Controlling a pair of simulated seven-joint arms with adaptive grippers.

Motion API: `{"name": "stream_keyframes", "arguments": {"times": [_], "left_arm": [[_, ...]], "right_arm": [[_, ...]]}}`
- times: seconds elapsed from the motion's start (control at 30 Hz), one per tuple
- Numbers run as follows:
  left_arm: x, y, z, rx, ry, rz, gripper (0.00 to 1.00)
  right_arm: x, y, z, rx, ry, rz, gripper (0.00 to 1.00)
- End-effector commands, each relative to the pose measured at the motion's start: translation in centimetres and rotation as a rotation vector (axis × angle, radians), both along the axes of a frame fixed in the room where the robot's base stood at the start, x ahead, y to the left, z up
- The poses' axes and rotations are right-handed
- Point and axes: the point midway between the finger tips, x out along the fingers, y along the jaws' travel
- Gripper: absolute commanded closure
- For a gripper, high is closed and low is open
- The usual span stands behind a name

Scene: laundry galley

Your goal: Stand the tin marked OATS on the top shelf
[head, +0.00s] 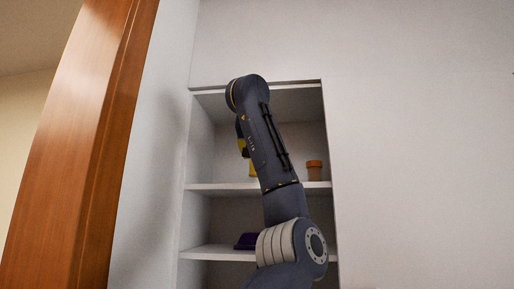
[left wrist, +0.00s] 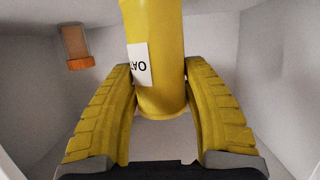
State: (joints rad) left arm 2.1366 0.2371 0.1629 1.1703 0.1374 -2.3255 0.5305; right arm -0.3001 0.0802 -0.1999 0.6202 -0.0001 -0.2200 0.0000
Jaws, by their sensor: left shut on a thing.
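The yellow tin (left wrist: 158,25) is between my left gripper's yellow fingers (left wrist: 159,72), which are shut on it. Its white label shows dark letters upside down in the left wrist view, partly turned away. In the head view my left gripper (head: 243,143) is inside the wall niche, mostly hidden behind my arm. A bit of the yellow tin (head: 252,169) shows just above the upper shelf board (head: 225,187). The tin looks about upright; I cannot tell whether it touches the board. My right gripper is in neither view.
A purple thing (head: 246,241) lies on the lower shelf (head: 212,252). Niche walls close in both sides. A wooden post (head: 75,150) stands at left.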

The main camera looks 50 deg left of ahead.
Motion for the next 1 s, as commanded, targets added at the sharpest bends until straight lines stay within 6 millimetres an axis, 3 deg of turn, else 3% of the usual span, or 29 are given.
{"name": "stream_keyframes", "arguments": {"times": [0.6, 1.0], "left_arm": [[4.4, 4.2, -0.6, -0.001, -0.001, 0.0, 0.93], [6.0, 5.8, -0.9, 0.001, -0.002, 0.001, 0.93]], "right_arm": [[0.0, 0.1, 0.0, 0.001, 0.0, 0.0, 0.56], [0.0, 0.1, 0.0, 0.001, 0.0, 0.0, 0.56]]}}
